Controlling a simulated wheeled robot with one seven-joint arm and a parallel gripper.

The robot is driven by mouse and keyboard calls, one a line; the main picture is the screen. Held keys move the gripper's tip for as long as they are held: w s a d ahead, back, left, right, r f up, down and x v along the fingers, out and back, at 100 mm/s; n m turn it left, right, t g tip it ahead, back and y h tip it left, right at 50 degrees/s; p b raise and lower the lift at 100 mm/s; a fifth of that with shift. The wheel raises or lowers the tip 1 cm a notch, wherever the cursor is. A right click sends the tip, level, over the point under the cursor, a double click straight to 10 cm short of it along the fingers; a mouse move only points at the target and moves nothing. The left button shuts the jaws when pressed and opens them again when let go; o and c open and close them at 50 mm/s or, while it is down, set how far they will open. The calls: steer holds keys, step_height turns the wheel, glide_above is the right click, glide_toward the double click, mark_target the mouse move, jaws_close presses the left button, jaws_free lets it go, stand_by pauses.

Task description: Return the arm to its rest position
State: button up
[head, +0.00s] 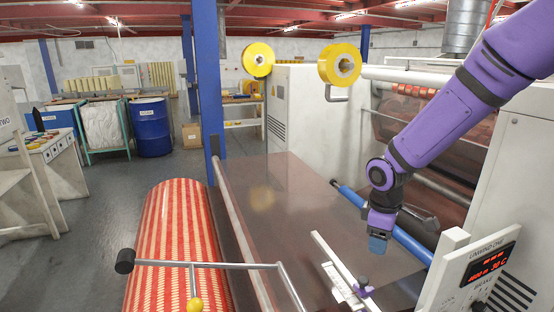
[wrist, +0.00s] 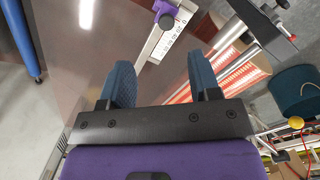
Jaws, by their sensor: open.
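My purple arm reaches in from the upper right in the head view. My gripper (head: 378,243) hangs pointing down above the brown sheet (head: 270,200) of the machine, near its right side. In the wrist view the two blue fingers of my gripper (wrist: 162,85) stand apart with nothing between them. The white ruler bar (head: 336,262) with a purple slider (head: 363,291) lies below and in front of the gripper. The slider also shows beyond the fingers in the wrist view (wrist: 165,12).
A red patterned roll (head: 172,240) is at the front left, with a crank handle (head: 210,265) before it. A control panel (head: 480,270) stands close right of the gripper. A blue roller (head: 390,230) runs behind it. Yellow tape rolls (head: 258,60) are mounted further back.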

steer(key=s+d+r+m+t, duration=0.2)
steer(key=s+r+m, duration=0.3)
steer(key=s+r, duration=0.6)
steer(key=s+d+r+m+t+y, duration=0.1)
steer(key=s+r+m+t, duration=0.2)
steer(key=s+r+m, duration=0.3)
steer(key=s+r, duration=0.5)
steer(key=s, duration=0.1)
steer(key=shift+d, duration=0.35)
stand_by(1.8)
